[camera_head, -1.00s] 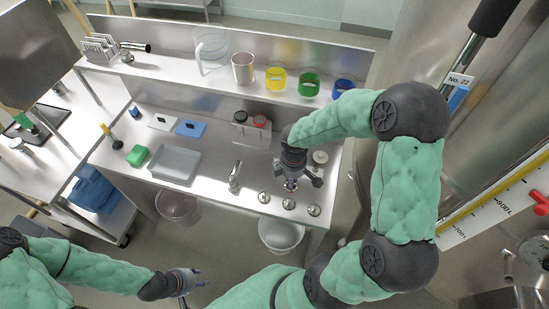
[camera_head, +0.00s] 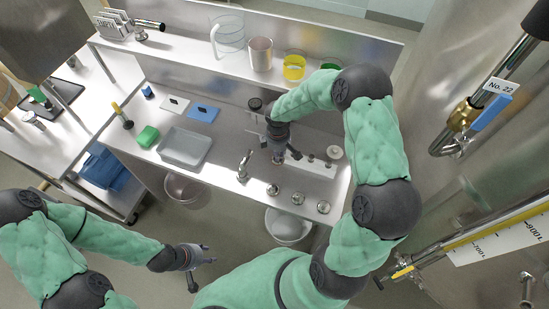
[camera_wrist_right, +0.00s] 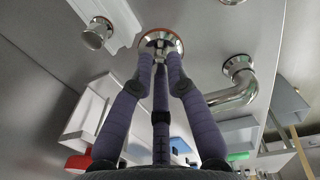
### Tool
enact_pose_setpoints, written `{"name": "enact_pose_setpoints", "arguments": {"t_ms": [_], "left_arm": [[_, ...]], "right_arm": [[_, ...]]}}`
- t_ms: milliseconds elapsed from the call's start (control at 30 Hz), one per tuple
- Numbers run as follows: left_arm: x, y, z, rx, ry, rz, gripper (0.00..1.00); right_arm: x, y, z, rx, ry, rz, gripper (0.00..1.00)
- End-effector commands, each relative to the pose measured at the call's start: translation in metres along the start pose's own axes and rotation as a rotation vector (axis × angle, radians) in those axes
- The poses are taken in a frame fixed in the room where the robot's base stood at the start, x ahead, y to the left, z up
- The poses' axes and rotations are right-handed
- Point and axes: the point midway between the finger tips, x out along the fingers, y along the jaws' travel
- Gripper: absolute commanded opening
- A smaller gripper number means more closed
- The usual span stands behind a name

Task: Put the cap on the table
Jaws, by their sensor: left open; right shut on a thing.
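The cap (camera_wrist_right: 150,40) is a round steel piece with an orange-red ring, between my right gripper's fingertips in the right wrist view. My right gripper (camera_wrist_right: 162,52) is shut on it. In the head view my right gripper (camera_head: 279,156) is over the steel table (camera_head: 225,180), right of the tap, and mostly hides the cap. I cannot tell whether the cap touches the tabletop. My left gripper (camera_head: 194,262) is open and empty, low in front of the table.
A steel tap (camera_head: 243,167) stands close to my right gripper; its curved pipe (camera_wrist_right: 236,95) shows in the wrist view. Several steel knobs (camera_head: 272,190) line the front edge. A grey tray (camera_head: 184,147) and green block (camera_head: 147,137) sit left. Cups (camera_head: 260,54) stand on the shelf behind.

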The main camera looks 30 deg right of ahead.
Motion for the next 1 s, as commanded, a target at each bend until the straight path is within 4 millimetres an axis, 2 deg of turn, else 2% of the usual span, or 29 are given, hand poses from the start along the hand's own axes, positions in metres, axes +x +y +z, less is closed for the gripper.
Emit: {"name": "enact_pose_setpoints", "arguments": {"t_ms": [100, 367, 600, 933, 967, 1000], "left_arm": [[0.002, -0.001, 0.0, 0.0, 0.0, 0.0, 0.42], [0.004, -0.001, 0.0, 0.0, 0.0, 0.0, 0.42], [0.009, -0.003, -0.001, 0.0, 0.0, 0.0, 0.42], [0.011, -0.004, -0.001, 0.0, 0.0, 0.0, 0.42], [0.01, -0.004, -0.001, 0.0, 0.0, 0.0, 0.42], [0.01, -0.004, -0.001, 0.0, 0.0, 0.0, 0.42]], "right_arm": [[0.012, 0.004, -0.008, 0.0, 0.0, 0.0, 0.0], [0.023, 0.009, -0.016, 0.0, 0.0, 0.0, 0.0], [0.052, 0.008, -0.016, 0.001, 0.0, 0.0, 0.0], [0.055, 0.008, -0.016, 0.001, 0.0, 0.001, 0.0], [0.054, 0.007, -0.016, 0.0, 0.0, 0.0, 0.25], [0.054, 0.007, -0.016, 0.0, 0.0, 0.0, 0.36]]}}
